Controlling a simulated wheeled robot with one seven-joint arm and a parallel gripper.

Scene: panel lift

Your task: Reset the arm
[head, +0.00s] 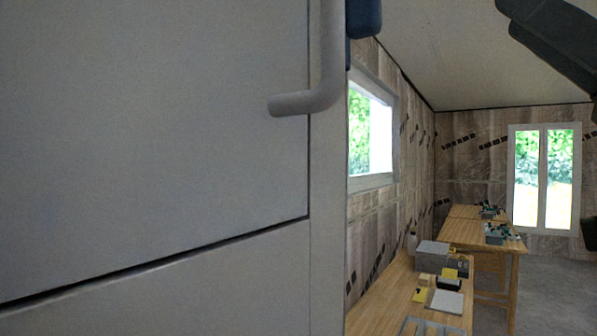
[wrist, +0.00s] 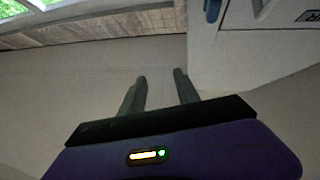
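My gripper (wrist: 160,80) shows in the wrist view with its two dark fingers apart and nothing between them. It points toward a plain pale surface. A part of my arm shows at the upper right of the head view; the fingers are not visible there. A large grey panel (head: 150,120) with a grey bent handle (head: 305,103) fills the left of the head view, close to the camera. A white cabinet-like body (wrist: 255,45) stands at the upper right of the wrist view, apart from the fingers.
Wooden workbenches (head: 385,297) run along the wall at the right of the head view. A grey box (head: 432,254) and several small items lie on them. A wall window (head: 370,130) and a far window (head: 543,180) show. Grey floor (head: 560,300) is clear at the lower right.

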